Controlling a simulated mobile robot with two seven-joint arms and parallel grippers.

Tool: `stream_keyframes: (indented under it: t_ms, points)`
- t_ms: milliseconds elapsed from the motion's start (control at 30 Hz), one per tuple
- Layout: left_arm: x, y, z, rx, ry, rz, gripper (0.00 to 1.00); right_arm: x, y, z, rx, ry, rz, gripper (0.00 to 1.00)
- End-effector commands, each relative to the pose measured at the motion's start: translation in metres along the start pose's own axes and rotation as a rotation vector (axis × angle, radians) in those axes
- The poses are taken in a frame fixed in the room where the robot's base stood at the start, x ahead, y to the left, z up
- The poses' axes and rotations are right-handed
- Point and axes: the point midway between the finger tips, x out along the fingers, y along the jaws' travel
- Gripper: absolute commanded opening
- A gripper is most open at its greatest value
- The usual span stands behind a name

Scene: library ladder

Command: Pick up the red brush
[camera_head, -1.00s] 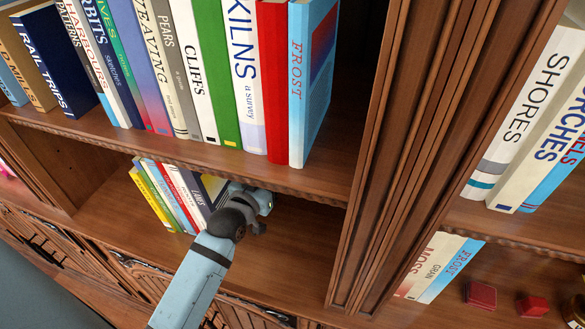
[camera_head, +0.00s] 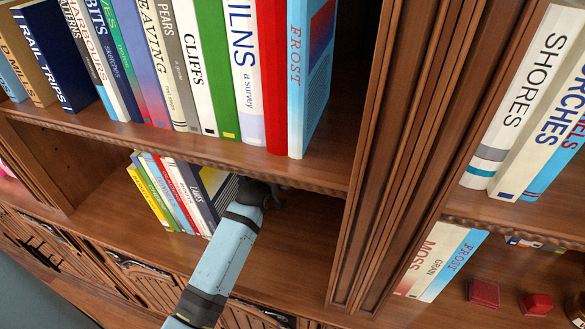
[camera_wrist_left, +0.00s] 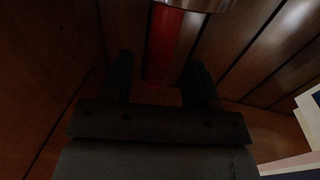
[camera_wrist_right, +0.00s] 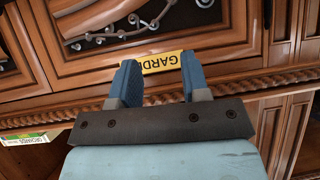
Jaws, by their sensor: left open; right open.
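The red brush shows in the left wrist view as an upright red strip (camera_wrist_left: 164,45) with a shiny metal band at its top; the rest is out of frame or hidden. My left gripper (camera_wrist_left: 158,75) is open, with one finger on each side of the red strip; I cannot tell whether it touches. In the head view my left arm reaches into the lower shelf, its gripper hidden under the upper shelf's edge, and the brush is not visible. My right gripper (camera_wrist_right: 160,68) is open and empty in the right wrist view, before carved cabinet wood.
Several books (camera_head: 172,190) stand left of my left arm on the lower shelf (camera_head: 300,245). The upper shelf edge (camera_head: 180,152) lies just above it. A thick upright post (camera_head: 395,150) stands to the right. A yellow label or spine (camera_wrist_right: 163,62) shows behind the right fingers.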

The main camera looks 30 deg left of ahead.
Motion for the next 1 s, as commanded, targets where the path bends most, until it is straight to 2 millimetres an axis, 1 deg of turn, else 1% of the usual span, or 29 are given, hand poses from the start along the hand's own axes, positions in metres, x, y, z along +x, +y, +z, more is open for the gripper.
stream_keyframes:
  t_ms: [33, 100, 200, 300, 500, 567, 600, 667, 700, 733, 1000]
  points:
    - [0.01, 0.002, -0.003, -0.001, 0.002, 0.0, 0.54, -0.001, -0.001, -0.002, -0.001, 0.0, -0.001, 0.43]
    - [0.02, 0.003, -0.003, -0.001, 0.002, 0.0, 0.54, -0.002, -0.001, -0.002, -0.002, 0.002, -0.001, 0.43]
    - [0.032, 0.002, -0.002, 0.0, 0.001, 0.0, 0.54, -0.002, -0.001, -0.002, -0.002, 0.002, -0.002, 0.43]
    - [0.036, 0.002, -0.001, 0.0, 0.0, 0.0, 0.54, -0.002, -0.001, -0.002, -0.003, 0.001, -0.002, 0.43]
    - [0.036, 0.002, -0.001, 0.0, 0.0, 0.0, 0.54, -0.002, -0.001, -0.001, -0.003, 0.0, -0.001, 0.43]
    - [0.036, 0.002, -0.001, 0.0, 0.0, 0.0, 0.4, -0.002, -0.001, -0.001, -0.003, 0.0, -0.001, 0.43]
    - [0.036, 0.002, -0.001, 0.0, 0.0, 0.0, 0.31, -0.002, -0.001, -0.001, -0.003, 0.0, -0.001, 0.43]
    - [0.036, 0.002, -0.001, 0.0, 0.0, 0.0, 0.17, -0.002, -0.001, -0.001, -0.003, 0.0, -0.001, 0.43]
    - [0.036, 0.002, -0.001, 0.0, 0.0, 0.0, 0.08, -0.002, -0.001, -0.001, -0.003, 0.0, -0.001, 0.43]
    - [0.036, 0.002, -0.001, 0.0, 0.0, 0.0, 0.01, -0.002, -0.001, -0.001, -0.003, 0.0, -0.001, 0.43]
    - [0.036, 0.002, -0.002, 0.0, 0.001, 0.0, 0.0, -0.002, 0.0, -0.001, -0.004, -0.001, 0.001, 0.43]
